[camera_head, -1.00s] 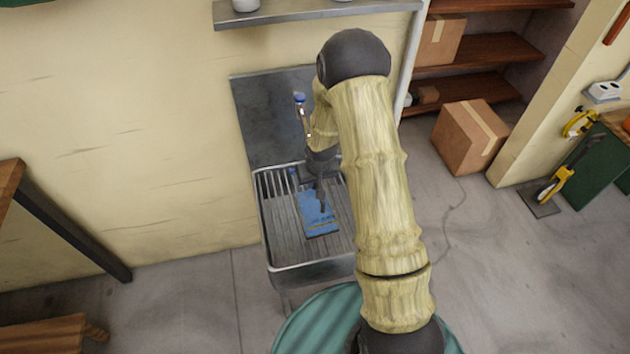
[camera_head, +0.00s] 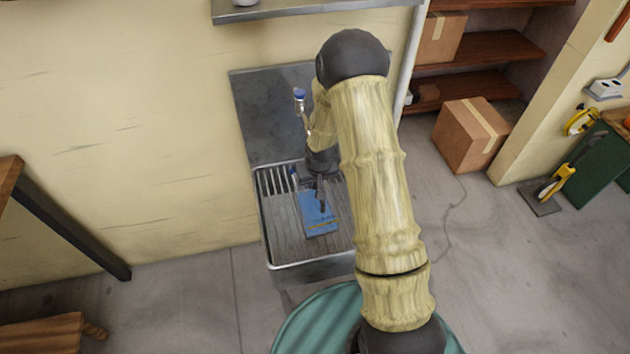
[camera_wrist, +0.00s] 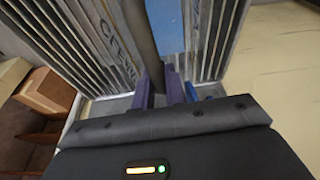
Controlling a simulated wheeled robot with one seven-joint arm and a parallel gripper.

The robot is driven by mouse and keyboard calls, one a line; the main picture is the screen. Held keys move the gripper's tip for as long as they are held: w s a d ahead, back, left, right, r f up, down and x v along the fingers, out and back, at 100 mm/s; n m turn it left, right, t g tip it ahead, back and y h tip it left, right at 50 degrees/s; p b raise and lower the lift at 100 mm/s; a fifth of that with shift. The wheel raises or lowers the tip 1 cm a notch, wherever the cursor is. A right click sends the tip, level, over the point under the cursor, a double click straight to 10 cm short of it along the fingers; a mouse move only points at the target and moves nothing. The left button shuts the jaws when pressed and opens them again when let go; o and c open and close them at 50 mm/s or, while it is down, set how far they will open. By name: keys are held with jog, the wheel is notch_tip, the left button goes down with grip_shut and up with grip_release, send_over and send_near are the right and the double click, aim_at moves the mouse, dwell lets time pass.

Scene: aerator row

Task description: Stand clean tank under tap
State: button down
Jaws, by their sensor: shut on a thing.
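The clean tank appears as a blue, flat-looking body (camera_head: 319,222) low in the ribbed metal sink; a blue part also shows in the wrist view (camera_wrist: 165,25). A dark bar (camera_wrist: 140,42), which looks like its handle, runs over it. My gripper (camera_head: 319,181) is above the far end of the tank, with its purple fingers (camera_wrist: 160,90) shut on the dark bar. I cannot tell whether the tank touches the sink floor. The tap (camera_head: 301,99), with a blue top, rises behind the sink, to the left of my forearm, which hides part of that area.
The sink (camera_head: 275,240) has a raised rim and ribbed floor. A dark metal back panel (camera_head: 265,120) stands behind it, below a wall shelf (camera_head: 300,12). A cardboard box (camera_head: 468,135) sits on the floor to the right. Lettering is partly visible in the wrist view.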

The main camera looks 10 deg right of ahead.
jog(key=shift+f, duration=0.15)
jog(key=c, duration=1.3)
grip_release()
jog(key=shift+c, duration=0.2)
jog(key=v, duration=1.7)
jog(key=shift+s+r, duration=0.15)
jog(key=shift+r, duration=0.1)
jog(key=s+r+p, duration=0.2)
jog(key=s+r, duration=0.2)
jog(key=s, duration=0.4)
jog(key=s+r+p, duration=0.3)
jog(key=s+r, duration=0.2)
jog(key=s, duration=0.3)
jog(key=shift+r+m+p, duration=0.3)
